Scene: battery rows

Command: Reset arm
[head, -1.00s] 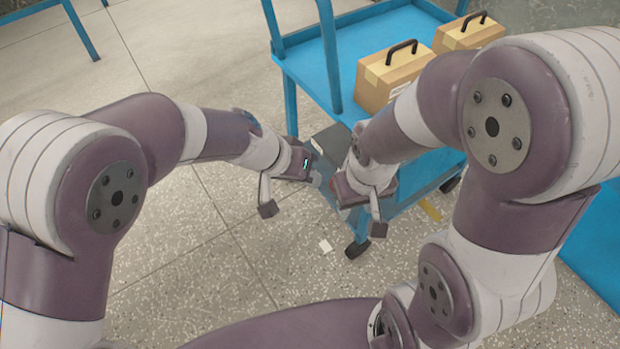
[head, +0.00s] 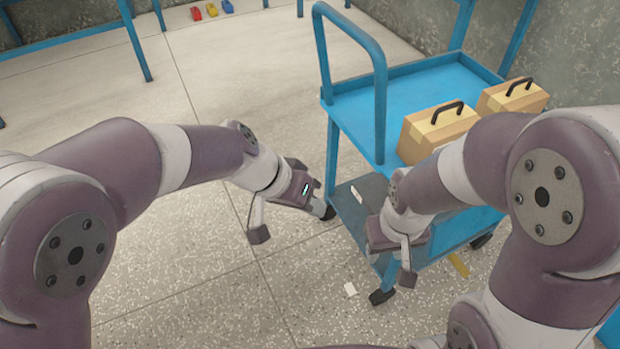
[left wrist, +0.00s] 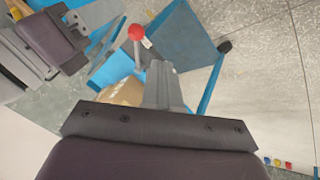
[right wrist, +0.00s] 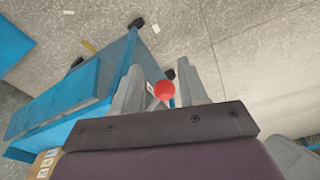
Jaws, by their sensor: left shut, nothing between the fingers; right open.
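My left gripper (head: 326,211) hangs in front of the blue cart's left side in the head view. In the left wrist view its fingers (left wrist: 166,85) are together with nothing between them. My right gripper (head: 374,246) is to the right of it, against the cart's front in the head view, its fingers mostly hidden. In the right wrist view its fingers (right wrist: 160,84) are spread apart.
The blue cart (head: 350,97) carries two cardboard boxes with black handles, the nearer box (head: 425,135) and the farther box (head: 512,99). A white scrap (head: 350,289) and a yellow piece (head: 458,265) lie on the floor. Open floor lies to the left.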

